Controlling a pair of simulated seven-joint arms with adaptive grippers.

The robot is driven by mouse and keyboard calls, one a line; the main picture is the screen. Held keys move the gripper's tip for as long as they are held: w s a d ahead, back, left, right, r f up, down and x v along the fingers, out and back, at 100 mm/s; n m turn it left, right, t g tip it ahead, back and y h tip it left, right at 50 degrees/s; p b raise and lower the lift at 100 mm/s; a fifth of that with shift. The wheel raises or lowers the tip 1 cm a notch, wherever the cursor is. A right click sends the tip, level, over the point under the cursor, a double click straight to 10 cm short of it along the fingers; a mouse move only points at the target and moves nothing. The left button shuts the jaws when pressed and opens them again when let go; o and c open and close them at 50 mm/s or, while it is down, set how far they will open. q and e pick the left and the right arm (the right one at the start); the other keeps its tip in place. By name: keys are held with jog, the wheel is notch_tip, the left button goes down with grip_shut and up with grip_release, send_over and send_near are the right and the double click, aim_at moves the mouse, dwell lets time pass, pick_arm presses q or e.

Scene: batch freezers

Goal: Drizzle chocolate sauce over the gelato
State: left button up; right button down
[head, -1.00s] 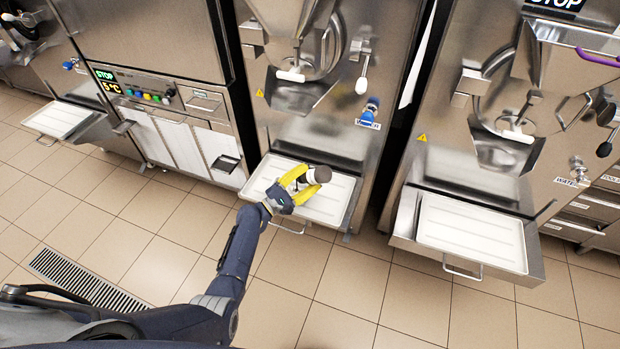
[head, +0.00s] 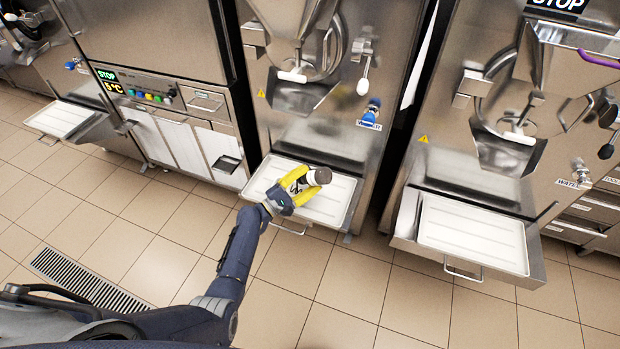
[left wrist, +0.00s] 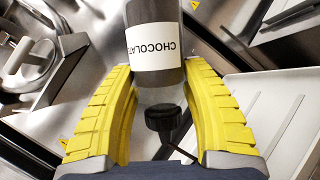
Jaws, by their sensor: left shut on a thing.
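My left gripper (head: 299,184) has yellow fingers and is shut on a chocolate sauce bottle (head: 318,177), held above the middle machine's tray. In the left wrist view the bottle (left wrist: 155,60) has a dark body, a white label reading "CHOCOLATE" upside down and a black cap between the gripper's fingers (left wrist: 160,95). In the head view its dark end points right and it looks tilted. The white tray (head: 336,197) sits in the drawer below the middle machine. I cannot make out gelato in it. My right gripper is not in view.
The middle batch freezer (head: 330,125) stands right behind the bottle, with a blue-handled tap (head: 371,112) on its front. A second machine with its own white tray (head: 470,233) juts out at the right. The tiled floor (head: 340,310) in front is clear.

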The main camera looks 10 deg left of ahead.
pick_arm(q)
jog(key=shift+a, duration=0.2)
jog(key=shift+w+a, duration=0.2)
jog(key=shift+a, duration=0.65)
jog(key=shift+w+a, duration=0.15)
jog(key=shift+a, duration=0.65)
jog(key=shift+w+a, duration=0.2)
jog(key=shift+a, duration=0.65)
jog(key=shift+a, duration=0.1)
jog(key=m+g, duration=0.1)
jog(key=m, duration=0.3)
jog(key=shift+m+g, duration=0.3)
jog(key=shift+g, duration=0.1)
jog(key=shift+r, duration=0.15)
jog(key=shift+r+m+g+y, duration=0.25)
jog(key=shift+r+m+g, duration=0.25)
jog(key=shift+m, duration=0.65)
jog(key=shift+r+m+g+y, duration=0.3)
jog(key=shift+r+m, duration=0.35)
jog(key=shift+m, duration=0.5)
